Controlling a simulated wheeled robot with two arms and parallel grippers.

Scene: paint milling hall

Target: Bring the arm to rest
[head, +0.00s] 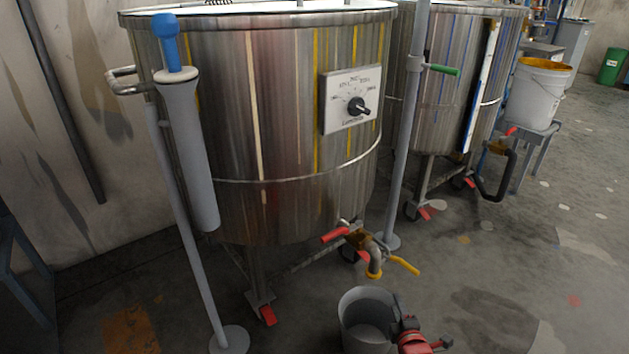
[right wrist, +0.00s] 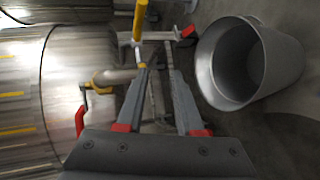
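My right gripper (head: 404,312) is low at the bottom of the head view, just right of a grey bucket (head: 366,325). In the right wrist view its two fingers (right wrist: 160,72) stand apart with nothing held between them. The bucket (right wrist: 222,65) is to the right of the fingers there. A drain tap (head: 374,258) with a yellow lever (head: 404,265) is above the gripper, apart from it in the head view. My left gripper is not in view.
A large steel vat (head: 290,120) with a dial plate (head: 351,98) stands close ahead. A grey pole (head: 405,140) and a grey stand with a blue-topped tube (head: 188,140) flank it. A second vat (head: 450,90) is behind right. Floor at right is mostly clear.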

